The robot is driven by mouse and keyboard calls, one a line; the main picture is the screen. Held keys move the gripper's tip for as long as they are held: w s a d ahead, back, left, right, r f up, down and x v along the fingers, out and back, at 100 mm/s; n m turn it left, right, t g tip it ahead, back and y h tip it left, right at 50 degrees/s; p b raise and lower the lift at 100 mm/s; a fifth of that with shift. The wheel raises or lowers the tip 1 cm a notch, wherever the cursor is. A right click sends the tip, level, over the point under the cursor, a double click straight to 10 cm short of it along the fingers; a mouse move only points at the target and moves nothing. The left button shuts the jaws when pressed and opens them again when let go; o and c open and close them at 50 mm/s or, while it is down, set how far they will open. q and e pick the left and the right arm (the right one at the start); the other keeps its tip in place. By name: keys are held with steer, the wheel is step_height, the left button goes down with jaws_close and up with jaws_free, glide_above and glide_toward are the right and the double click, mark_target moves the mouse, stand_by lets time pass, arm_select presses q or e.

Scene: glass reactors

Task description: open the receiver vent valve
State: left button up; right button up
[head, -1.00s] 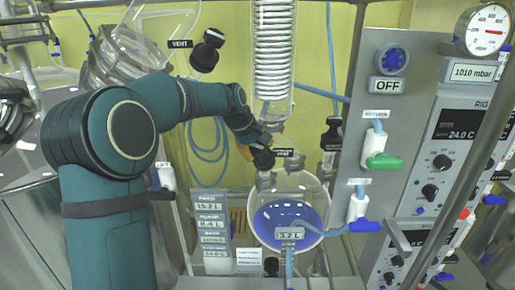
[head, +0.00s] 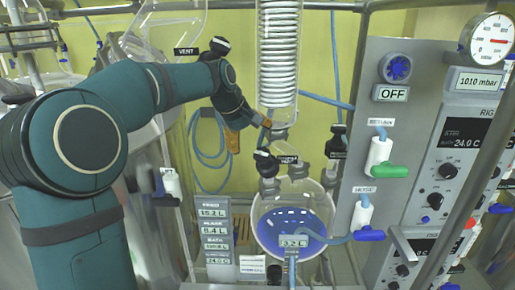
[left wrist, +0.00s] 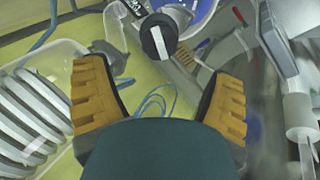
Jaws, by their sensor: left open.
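The round receiver flask (head: 292,222) holds blue liquid and hangs below the condenser coil in the head view. A black valve knob (head: 265,162) stands on the flask's upper left, beside a small dark label. In the left wrist view this knob (left wrist: 158,37) is round with a white bar across its face. My left gripper (head: 249,131) is open and empty, above and a little left of the knob, apart from it. In the wrist view the gripper's orange-brown fingers (left wrist: 158,97) are spread wide, with the knob beyond them.
The condenser coil (head: 279,60) stands close behind and right of my left gripper. Another black knob (head: 219,46) by a VENT label is at upper left. A grey panel (head: 385,220) with green-handled and blue-handled valves stands to the right. A blue hose (head: 208,160) hangs on the yellow wall.

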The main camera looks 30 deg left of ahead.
arm_select(q)
steer(key=v, duration=0.3)
steer(key=shift+r, duration=0.2)
steer(key=shift+s, duration=0.1)
stand_by(0.4)
